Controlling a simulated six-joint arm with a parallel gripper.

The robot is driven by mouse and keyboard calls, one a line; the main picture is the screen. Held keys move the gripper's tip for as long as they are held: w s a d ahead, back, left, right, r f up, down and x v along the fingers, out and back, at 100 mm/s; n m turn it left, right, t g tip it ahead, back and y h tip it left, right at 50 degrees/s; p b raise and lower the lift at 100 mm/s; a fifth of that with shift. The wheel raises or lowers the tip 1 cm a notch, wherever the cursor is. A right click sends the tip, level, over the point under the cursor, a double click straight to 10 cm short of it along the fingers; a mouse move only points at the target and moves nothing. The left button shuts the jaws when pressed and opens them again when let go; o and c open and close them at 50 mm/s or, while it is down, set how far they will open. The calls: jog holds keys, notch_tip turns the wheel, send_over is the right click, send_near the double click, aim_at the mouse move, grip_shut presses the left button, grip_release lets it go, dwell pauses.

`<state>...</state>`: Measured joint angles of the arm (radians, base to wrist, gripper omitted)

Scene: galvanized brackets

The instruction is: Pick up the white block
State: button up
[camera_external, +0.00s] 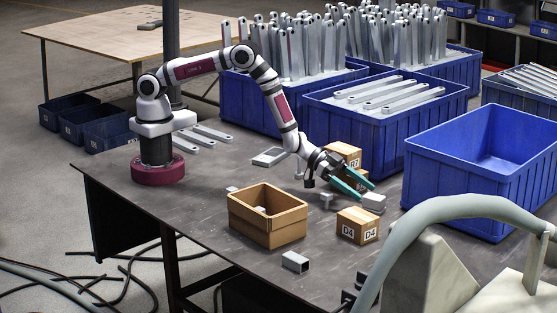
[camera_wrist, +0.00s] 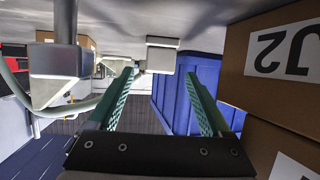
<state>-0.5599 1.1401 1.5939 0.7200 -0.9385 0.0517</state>
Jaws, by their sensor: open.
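A pale grey-white block (camera_external: 374,203) lies on the dark table just beyond my fingertips in the external view. My gripper (camera_external: 365,190) has its teal fingers spread and reaches low over the table towards this block, with nothing held between them. In the wrist view, which appears upside down, my open gripper (camera_wrist: 160,74) points at a pale block (camera_wrist: 161,54) ahead, between the two fingers. It seems to be the same block. I cannot tell the exact gap to it.
Cardboard boxes, one marked D4 (camera_external: 358,226) and one behind my gripper (camera_external: 343,153), stand close by. Boxes marked J2 (camera_wrist: 283,55) fill the right of the wrist view. An open brown box (camera_external: 267,224), a hollow metal piece (camera_external: 295,262) and a blue bin (camera_external: 480,185) stand around.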

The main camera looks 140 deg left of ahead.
aim_at(370, 195)
jog(key=x, duration=0.3)
jog(key=shift+w+f, duration=0.1)
jog(key=c, duration=1.3)
grip_shut()
